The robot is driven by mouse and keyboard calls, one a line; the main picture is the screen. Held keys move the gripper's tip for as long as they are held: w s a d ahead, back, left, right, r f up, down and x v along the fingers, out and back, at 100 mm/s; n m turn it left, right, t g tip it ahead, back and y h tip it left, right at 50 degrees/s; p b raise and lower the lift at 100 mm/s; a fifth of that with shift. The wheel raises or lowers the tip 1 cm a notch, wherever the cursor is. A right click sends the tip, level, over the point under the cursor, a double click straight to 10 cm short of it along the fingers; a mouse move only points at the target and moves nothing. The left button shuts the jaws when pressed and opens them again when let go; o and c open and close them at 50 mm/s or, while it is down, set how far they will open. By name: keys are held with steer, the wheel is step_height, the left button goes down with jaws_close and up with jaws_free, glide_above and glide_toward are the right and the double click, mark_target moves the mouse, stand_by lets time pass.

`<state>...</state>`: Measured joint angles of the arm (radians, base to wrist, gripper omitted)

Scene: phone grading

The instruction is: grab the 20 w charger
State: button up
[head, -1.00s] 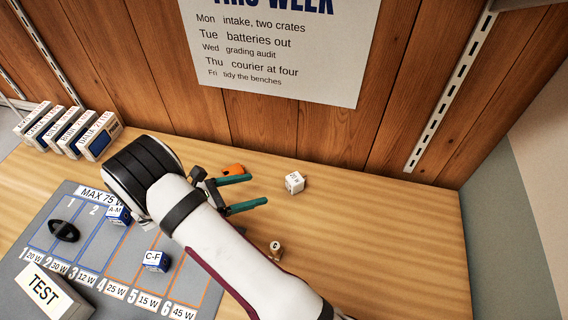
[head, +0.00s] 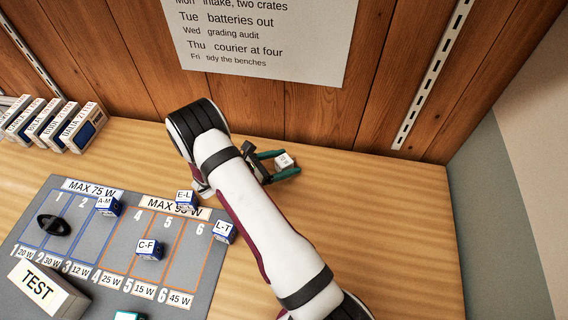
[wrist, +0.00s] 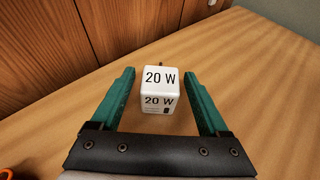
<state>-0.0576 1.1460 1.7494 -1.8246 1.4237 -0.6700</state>
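The 20 W charger (wrist: 158,90) is a small white cube with "20 W" printed on its top and on the side facing me. It stands on the wooden bench, and it also shows in the head view (head: 283,160). My gripper (wrist: 158,80) is open, with one green finger on either side of the charger. Gaps show between the charger and both fingers in the wrist view. In the head view my gripper (head: 287,162) points right at the charger, and the fingers partly cover it.
A grey board (head: 50,190) with numbered, watt-labelled lanes lies at left, bearing small blue-and-white blocks such as C-F (head: 150,250). A TEST block (head: 45,287) stands at its front. Boxes (head: 75,130) line the back left. The bench right of my gripper is clear.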

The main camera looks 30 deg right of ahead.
jaws_close()
